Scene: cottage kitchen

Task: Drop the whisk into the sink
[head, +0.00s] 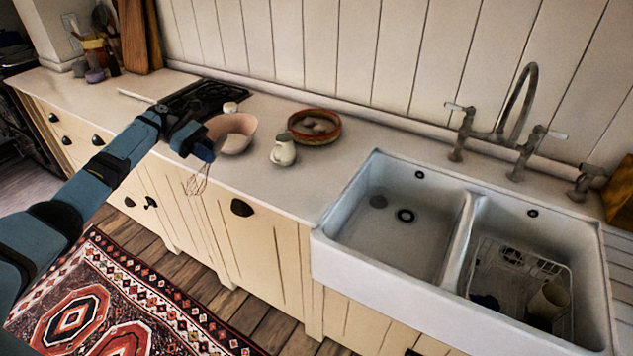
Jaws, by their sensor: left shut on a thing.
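My left gripper (197,148) is shut on the whisk (198,182). The whisk's wire loops hang downward in front of the counter's front edge, left of the sink. The white double sink (335,240) is at the right of the head view. Its left basin is empty apart from the drain and a dark round spot on the wall. Its right basin holds a wire rack. My right gripper is not in view.
A pink bowl (238,124) stands just behind my left gripper. A small jug (284,150) and a brown dish with eggs (331,116) stand between it and the sink. The tap (515,110) rises behind the sink. A rack with a cup (549,300) fills the right basin.

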